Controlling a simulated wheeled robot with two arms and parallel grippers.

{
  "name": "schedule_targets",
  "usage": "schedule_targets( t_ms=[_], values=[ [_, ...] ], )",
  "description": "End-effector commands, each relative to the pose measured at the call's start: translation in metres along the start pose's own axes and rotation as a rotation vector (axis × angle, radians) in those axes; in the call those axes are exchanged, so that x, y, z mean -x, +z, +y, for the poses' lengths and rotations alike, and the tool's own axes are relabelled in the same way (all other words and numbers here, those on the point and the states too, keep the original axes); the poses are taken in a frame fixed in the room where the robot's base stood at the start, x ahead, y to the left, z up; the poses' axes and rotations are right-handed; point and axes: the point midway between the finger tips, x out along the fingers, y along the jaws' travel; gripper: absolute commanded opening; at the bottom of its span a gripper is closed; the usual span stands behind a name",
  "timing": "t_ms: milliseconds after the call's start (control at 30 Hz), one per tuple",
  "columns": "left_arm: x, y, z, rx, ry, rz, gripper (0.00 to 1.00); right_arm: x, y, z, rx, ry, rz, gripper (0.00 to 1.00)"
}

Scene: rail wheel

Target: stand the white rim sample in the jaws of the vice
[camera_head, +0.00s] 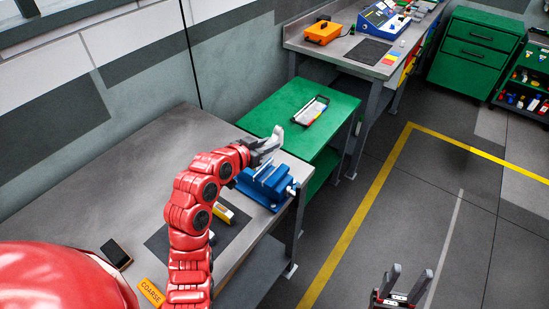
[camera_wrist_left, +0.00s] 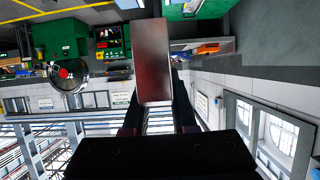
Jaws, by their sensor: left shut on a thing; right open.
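The blue vice (camera_head: 268,188) stands at the right corner of the grey workbench. My left gripper (camera_head: 263,149) is just above and behind the vice in the head view, shut on the white rim sample (camera_head: 277,135). A small pale end of the sample shows past the fingers. In the left wrist view the sample (camera_wrist_left: 152,58) is a flat, shaded slab standing out between the fingers. It appears above the vice, apart from the jaws; the gap between the jaws is mostly hidden. My right gripper (camera_head: 402,287) is open and empty over the floor at lower right.
On the grey workbench (camera_head: 130,160) lie a dark mat (camera_head: 228,235) with a yellow-and-white item (camera_head: 224,213), a black phone-like item (camera_head: 116,254) and an orange "COARSE" block (camera_head: 152,292). A green table (camera_head: 275,105) with a tray (camera_head: 311,110) stands close behind the vice.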

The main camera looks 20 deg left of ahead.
Motion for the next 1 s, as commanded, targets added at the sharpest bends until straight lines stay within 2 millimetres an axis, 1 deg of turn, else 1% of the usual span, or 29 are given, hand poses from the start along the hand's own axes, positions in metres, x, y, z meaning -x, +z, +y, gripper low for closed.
schedule_targets(
  t_ms=[67,400,667,1000],
  values=[
    [0.0,-0.004,-0.002,-0.001,-0.001,0.006,0.0,0.0,0.0,0.0,0.0,0.0,0.0,0.5],
    [0.0,-0.004,-0.002,-0.002,0.0,0.006,0.0,0.001,0.0,0.0,0.0,0.0,0.0,0.5],
    [0.0,-0.002,-0.002,-0.003,0.0,0.007,0.0,0.011,0.002,-0.001,0.0,0.0,0.0,0.5],
    [-0.012,0.025,-0.002,-0.002,0.0,0.005,0.0,0.04,0.007,-0.002,0.0,0.0,0.0,0.5]
  ],
)
